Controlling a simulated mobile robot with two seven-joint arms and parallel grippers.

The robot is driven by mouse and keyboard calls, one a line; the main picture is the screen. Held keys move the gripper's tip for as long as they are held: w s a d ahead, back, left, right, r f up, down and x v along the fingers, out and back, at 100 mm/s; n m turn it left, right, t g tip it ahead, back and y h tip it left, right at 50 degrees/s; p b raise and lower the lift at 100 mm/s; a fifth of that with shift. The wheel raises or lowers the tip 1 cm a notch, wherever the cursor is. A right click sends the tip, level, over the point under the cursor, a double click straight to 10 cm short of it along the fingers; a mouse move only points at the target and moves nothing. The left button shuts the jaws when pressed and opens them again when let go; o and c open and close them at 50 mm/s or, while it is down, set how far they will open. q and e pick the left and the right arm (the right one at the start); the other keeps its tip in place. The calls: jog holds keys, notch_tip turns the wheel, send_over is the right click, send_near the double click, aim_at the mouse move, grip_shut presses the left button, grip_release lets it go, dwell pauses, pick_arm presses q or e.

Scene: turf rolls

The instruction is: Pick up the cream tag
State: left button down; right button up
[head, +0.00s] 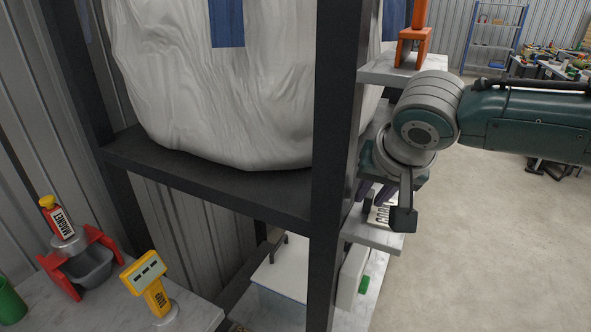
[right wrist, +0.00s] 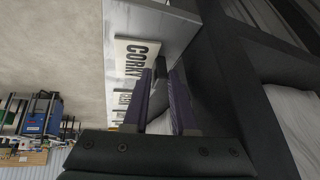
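A cream tag with dark letters reading "CORKY" (right wrist: 137,62) lies on a grey shelf in the right wrist view, just beyond and left of my right fingertips. Part of it shows in the head view (head: 381,215), partly hidden by my gripper. My right gripper (right wrist: 167,80) has dark purple fingers apart, with a gap between them, and nothing is seen held. In the head view the same gripper (head: 377,193) is over the small shelf on the rack's right side. A second pale lettered tag (right wrist: 127,104) lies nearer, partly hidden by a finger. My left gripper is not in view.
A dark rack post (head: 335,150) stands left of my right gripper, with a large white sack (head: 230,110) behind it. An orange-red stand (head: 413,45) is on a shelf above. A red holder and yellow device (head: 150,280) sit at lower left. Open floor lies right.

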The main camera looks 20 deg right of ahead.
grip_shut()
dwell(0.3)
